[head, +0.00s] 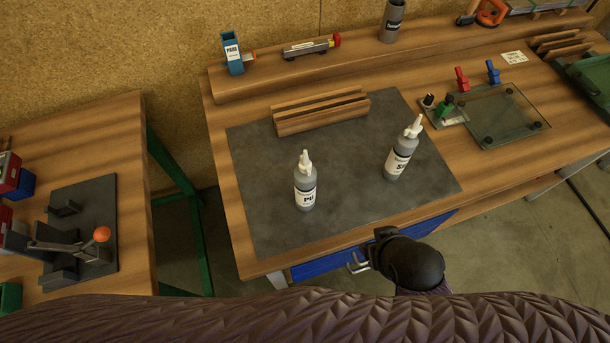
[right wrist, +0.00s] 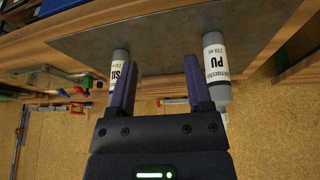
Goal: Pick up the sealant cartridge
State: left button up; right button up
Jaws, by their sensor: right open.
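Two grey sealant cartridges with white nozzles stand upright on the dark mat (head: 330,225). The one labelled PU (head: 305,188) is left of the mat's middle. The other (head: 398,160), its label starting with S, is further right. In the upside-down right wrist view, my right gripper (right wrist: 161,56) is open and empty. There the PU cartridge (right wrist: 216,68) shows just outside the right finger and the S one (right wrist: 120,72) just outside the left finger, partly hidden by it. Both seem beyond the fingers. My left gripper is not in view.
A grooved wooden block (head: 320,112) lies at the mat's back. A glass frame (head: 490,115) with red and blue clamps is on the right. A raised shelf (head: 270,85) runs along the back. A blue drawer (head: 330,260) sits under the bench's front edge. The mat's front is clear.

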jog(key=w+a+r+t, duration=0.3)
jog(key=w+r+t, duration=0.1)
jog(key=w+r, duration=0.1)
jog(key=n+t+y+p, duration=0.1)
jog(key=n+t+y, duration=0.1)
jog(key=t+y, duration=0.2)
send_near(302, 161)
notch_tip(302, 161, down, 3)
jog(key=w, duration=0.2)
jog(key=shift+y, duration=0.3)
jog(key=b+x, duration=0.2)
jog(key=x, duration=0.7)
jog(key=shift+w+f, duration=0.1)
jog(key=shift+w, duration=0.25)
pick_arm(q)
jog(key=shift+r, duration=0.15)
pick_arm(e)
jog(key=shift+s, duration=0.1)
jog(key=shift+c, duration=0.3)
grip_shut()
